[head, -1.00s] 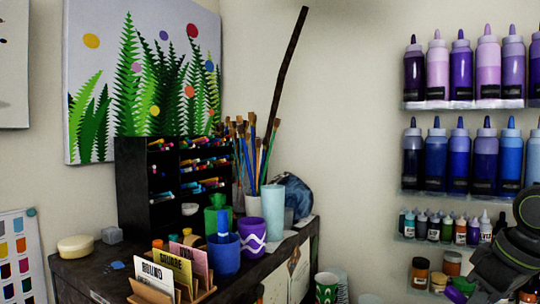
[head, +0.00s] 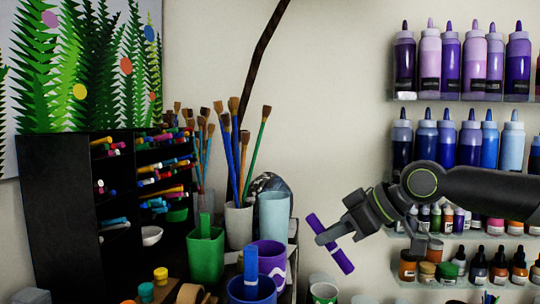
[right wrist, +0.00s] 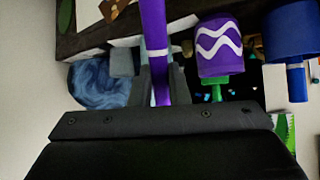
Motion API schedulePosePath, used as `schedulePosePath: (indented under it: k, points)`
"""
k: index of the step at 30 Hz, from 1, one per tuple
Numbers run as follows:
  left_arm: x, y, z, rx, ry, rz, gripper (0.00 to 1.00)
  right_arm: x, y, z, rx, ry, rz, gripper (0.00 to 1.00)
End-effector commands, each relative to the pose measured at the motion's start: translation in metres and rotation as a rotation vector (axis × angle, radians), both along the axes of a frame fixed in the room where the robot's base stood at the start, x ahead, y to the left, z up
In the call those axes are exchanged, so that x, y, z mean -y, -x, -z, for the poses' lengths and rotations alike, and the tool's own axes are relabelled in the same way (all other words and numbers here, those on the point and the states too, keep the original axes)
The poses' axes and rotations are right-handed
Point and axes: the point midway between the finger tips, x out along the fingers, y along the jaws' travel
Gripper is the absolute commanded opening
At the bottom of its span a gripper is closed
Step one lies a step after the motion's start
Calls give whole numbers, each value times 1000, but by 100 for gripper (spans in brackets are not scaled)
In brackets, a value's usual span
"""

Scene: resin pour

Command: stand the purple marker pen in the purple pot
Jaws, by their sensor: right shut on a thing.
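The purple marker pen (head: 342,260) is in the jaws of my right gripper (head: 328,238), tilted, its lower end leaning right in the head view. The pen also shows large in the right wrist view (right wrist: 153,35). The purple pot (head: 272,252) has a white zigzag and stands on the cabinet top, left of the gripper and apart from it. The right wrist view shows the pot (right wrist: 218,62) beside the pen. No pen shows in the pot, but its inside is mostly hidden. My left gripper is out of view.
A blue pot (head: 238,290) with a blue marker stands in front of the purple pot. A green pot (head: 205,262) is left of it. A pale blue cup (head: 273,215) and a brush holder (head: 238,225) stand behind. Wall shelves with bottles (head: 462,99) are at right.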

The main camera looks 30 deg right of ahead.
Motion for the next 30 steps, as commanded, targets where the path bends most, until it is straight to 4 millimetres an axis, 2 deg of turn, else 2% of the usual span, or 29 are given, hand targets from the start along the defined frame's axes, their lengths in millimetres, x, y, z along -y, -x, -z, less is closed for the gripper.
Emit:
schedulePosePath:
  k: [3,12,23,30]
  points:
    - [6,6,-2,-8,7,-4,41,-8,-5,-14,82,-50,-44,0]
    - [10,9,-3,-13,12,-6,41,-13,-9,-23,140,-82,-73,0]
    - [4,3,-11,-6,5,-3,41,-49,-21,-70,368,-257,-215,0]
    - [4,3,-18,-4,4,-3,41,-85,-25,-116,513,-404,-327,0]
